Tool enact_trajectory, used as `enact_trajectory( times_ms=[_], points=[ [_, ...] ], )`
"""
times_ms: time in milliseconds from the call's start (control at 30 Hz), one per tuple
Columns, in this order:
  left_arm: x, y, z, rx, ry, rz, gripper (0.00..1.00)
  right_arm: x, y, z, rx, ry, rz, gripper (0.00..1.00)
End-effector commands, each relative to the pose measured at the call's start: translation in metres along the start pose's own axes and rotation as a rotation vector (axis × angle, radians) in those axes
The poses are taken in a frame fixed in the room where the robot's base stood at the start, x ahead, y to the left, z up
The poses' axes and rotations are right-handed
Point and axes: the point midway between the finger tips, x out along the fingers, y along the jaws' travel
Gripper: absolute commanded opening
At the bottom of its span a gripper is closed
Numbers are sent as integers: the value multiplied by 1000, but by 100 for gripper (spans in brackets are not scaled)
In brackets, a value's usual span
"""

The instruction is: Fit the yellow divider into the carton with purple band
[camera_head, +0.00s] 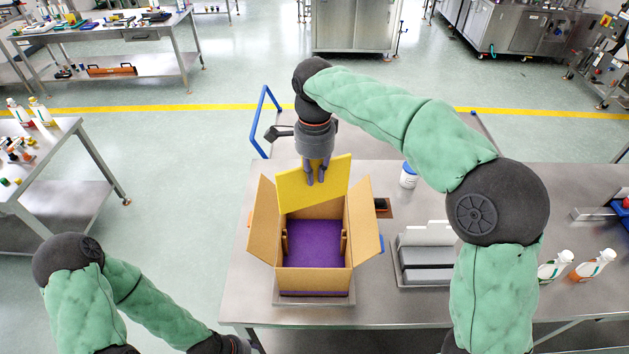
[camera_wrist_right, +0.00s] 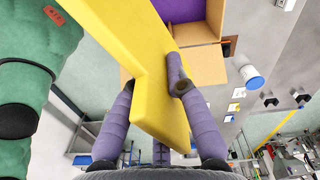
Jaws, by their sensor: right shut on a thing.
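The carton (camera_head: 313,281) stands open on a silver plate on the table, flaps spread, with a purple band (camera_head: 328,293) low on its front and a purple interior. Light wooden guides (camera_head: 287,243) show inside at the left and right walls. My right gripper (camera_head: 316,179) is shut on the upper part of the yellow divider (camera_head: 296,190) and holds it slightly tilted over the carton's far side. In the right wrist view, the divider (camera_wrist_right: 140,60) lies between the fingers, and the carton (camera_wrist_right: 198,65) is beyond it. The divider hides the carton's far edge. My left gripper is out of view.
Right of the carton, a grey holder (camera_head: 428,268) carries white and grey panels. A white tub (camera_head: 408,175) and a small dark item (camera_head: 381,205) are behind it. Bottles (camera_head: 594,265) stand at the right. The table left of the carton (camera_head: 240,270) is clear.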

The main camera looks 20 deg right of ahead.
Motion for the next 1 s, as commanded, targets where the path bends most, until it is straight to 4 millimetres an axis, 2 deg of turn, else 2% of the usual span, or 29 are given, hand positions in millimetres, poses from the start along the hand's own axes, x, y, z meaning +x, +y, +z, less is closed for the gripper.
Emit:
enact_trajectory(
  times_ms=[633, 767, 1000],
  points=[
    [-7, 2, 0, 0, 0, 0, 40, -4, 0, 0, 0, 0, -3, 0],
    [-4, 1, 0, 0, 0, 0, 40, 17, 1, 1, -1, 1, 1, 0],
    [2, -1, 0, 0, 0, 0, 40, 72, 1, 1, -1, 0, 2, 0]
  ],
)
